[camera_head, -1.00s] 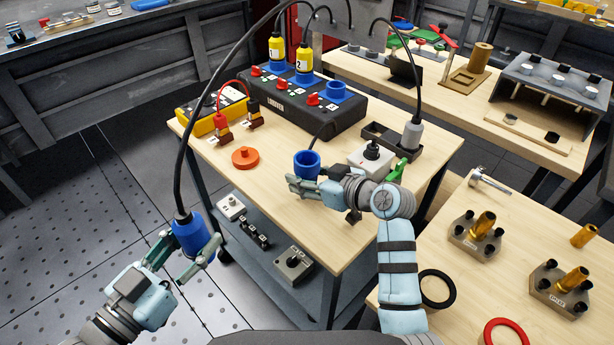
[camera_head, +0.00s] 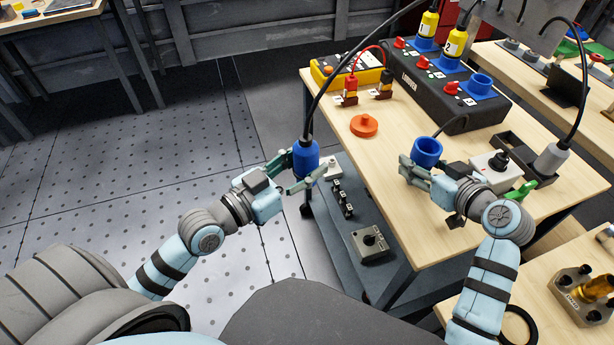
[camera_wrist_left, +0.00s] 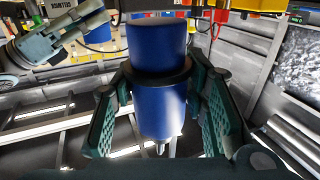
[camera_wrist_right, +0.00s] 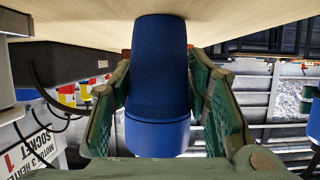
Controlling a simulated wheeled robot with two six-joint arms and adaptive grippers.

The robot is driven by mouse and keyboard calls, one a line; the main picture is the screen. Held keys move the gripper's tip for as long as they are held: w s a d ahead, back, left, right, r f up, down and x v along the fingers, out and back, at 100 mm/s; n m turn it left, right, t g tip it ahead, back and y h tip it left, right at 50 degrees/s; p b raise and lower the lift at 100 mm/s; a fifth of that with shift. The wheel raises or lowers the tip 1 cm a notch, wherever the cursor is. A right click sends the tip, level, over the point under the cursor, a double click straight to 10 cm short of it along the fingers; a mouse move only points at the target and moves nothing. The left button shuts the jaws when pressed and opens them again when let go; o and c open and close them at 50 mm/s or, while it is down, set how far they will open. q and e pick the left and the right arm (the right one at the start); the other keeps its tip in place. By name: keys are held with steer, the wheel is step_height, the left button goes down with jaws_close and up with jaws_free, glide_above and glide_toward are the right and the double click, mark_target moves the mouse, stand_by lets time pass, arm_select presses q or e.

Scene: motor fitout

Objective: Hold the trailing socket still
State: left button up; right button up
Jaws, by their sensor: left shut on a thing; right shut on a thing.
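The plug, with a dark collar, shows between the fingers in the left wrist view (camera_wrist_left: 158,95).
The black box (camera_head: 455,95) carries two yellow plugs (camera_head: 427,25) and an empty blue socket (camera_head: 481,84). An orange cap (camera_head: 364,126) lies on the table. A grey plug (camera_head: 550,158) stands in a dark holder at right. Open floor lies left of the table.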

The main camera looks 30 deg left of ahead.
arm_select(q)
steer(key=w+d+r+m+g+h, duration=0.1)
steer(key=w+d+h, duration=0.15)
steer(key=w, duration=0.35)
steer(key=w+d+r+m+h, duration=0.1)
steer(key=w+d+r, duration=0.1)
steer(key=w+d, duration=0.3)
steer(key=w+d+r+m+g+h, duration=0.3)
steer(key=d+r+m+g+h, duration=0.2)
steer(key=d+r, duration=0.5)
steer(key=d+g, duration=0.1)
steer(key=d, duration=0.1)
steer(key=shift+d+r, duration=0.35)
steer(key=shift+d, duration=0.05)
steer(key=shift+w+m, duration=0.1)
steer(key=shift+m, duration=0.2)
steer(key=shift+f, duration=2.9)
steer(key=shift+f, duration=0.85)
steer(key=shift+r, duration=0.45)
